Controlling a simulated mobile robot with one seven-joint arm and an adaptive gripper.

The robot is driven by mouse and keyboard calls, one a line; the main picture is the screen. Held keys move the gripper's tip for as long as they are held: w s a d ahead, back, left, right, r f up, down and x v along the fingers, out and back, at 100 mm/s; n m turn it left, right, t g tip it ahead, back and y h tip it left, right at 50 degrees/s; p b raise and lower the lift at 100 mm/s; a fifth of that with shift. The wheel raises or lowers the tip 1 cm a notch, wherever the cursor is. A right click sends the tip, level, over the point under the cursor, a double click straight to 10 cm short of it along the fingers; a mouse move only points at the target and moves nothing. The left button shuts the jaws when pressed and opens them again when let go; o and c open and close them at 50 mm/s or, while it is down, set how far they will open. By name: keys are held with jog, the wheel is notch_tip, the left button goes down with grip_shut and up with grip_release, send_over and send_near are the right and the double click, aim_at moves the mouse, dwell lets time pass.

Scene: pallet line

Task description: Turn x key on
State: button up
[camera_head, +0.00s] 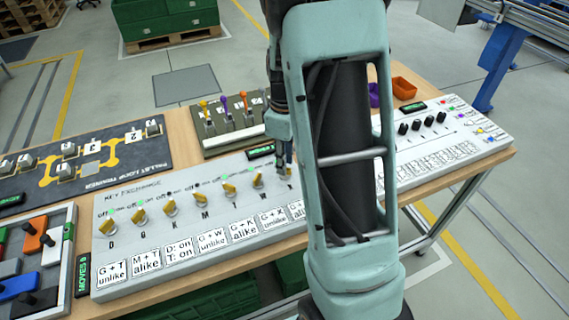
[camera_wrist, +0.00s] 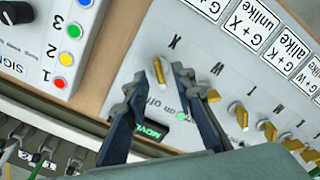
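The white key exchange panel (camera_head: 185,255) holds a row of yellow keys with letters in front and on/off marks behind. The x key (camera_wrist: 159,70) is the end key of the row, beside its X label in the wrist view. My gripper (camera_wrist: 162,74) is open, its dark fingertips on either side of the x key with a visible gap; I cannot tell whether they touch it. In the head view my gripper (camera_head: 286,168) is over the panel's right end, partly hiding that key. The neighbouring key (camera_wrist: 213,96) is just right of my right finger.
A small green display (camera_wrist: 152,132) lies beyond the x key. A signal panel with coloured buttons (camera_head: 455,140) stands to the right, a lever box (camera_head: 228,138) behind, a pallet-loop board (camera_head: 100,155) at left. White rule cards (camera_head: 178,250) line the panel's front.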

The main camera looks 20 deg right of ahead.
jog(key=shift+f, duration=0.9)
jog(key=shift+c, duration=0.3)
grip_shut()
